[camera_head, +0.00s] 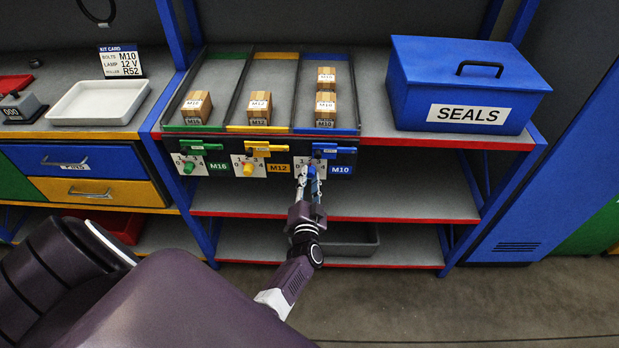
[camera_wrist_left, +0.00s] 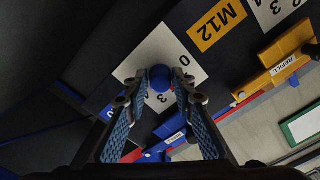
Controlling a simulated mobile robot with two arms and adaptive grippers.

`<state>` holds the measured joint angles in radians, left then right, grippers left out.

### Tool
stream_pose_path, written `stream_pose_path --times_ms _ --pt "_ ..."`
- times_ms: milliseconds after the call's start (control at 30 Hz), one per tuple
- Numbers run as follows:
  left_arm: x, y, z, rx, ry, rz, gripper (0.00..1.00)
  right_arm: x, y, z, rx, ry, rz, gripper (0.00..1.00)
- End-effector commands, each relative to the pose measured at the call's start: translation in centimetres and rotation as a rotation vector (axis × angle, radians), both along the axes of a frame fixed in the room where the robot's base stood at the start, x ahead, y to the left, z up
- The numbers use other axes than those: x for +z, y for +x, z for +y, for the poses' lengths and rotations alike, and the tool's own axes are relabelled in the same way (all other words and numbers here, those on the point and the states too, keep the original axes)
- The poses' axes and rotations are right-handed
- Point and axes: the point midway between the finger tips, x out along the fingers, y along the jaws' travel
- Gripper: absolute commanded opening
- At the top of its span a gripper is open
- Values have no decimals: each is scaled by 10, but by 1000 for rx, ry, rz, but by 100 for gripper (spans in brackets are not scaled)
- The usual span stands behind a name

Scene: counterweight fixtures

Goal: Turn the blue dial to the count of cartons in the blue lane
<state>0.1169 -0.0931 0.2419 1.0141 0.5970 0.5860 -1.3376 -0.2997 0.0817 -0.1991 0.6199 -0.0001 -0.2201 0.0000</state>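The blue dial (camera_head: 311,171) is a round knob on a white numbered plate, beside the blue M10 label (camera_head: 340,170). The left wrist view shows the blue knob (camera_wrist_left: 160,78), with 0 and 3 readable on its plate; its setting cannot be told. My left gripper (camera_wrist_left: 159,92) is at the dial, its fingers apart on either side of the knob; contact is unclear. Two cartons are visible in the blue lane, one at the back (camera_head: 326,77) and one in front (camera_head: 326,104), with M10 labels. My right gripper is not in view.
The lanes beside it have green and yellow edging, with one carton (camera_head: 197,104) and another (camera_head: 259,105). The green dial (camera_head: 188,167) and yellow dial (camera_head: 247,168) sit to the left. A blue SEALS box (camera_head: 420,85) stands right of the lanes.

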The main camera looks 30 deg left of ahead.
Motion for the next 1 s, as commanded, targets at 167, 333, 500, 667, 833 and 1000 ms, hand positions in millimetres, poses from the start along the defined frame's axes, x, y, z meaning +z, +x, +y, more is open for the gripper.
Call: stream_pose_path --times_ms 167,333,500,667,833,1000 --pt "0 0 0 0 -2 1 40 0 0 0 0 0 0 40" --pt "0 0 0 0 -1 -1 40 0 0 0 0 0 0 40" --pt "-1 0 0 0 -28 -20 40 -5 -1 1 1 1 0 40" --pt "-4 0 0 -2 -138 -87 40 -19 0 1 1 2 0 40" --pt "-6 0 0 -1 -304 -191 40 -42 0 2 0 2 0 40" --pt "-7 0 -1 -2 -464 -288 40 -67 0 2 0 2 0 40"
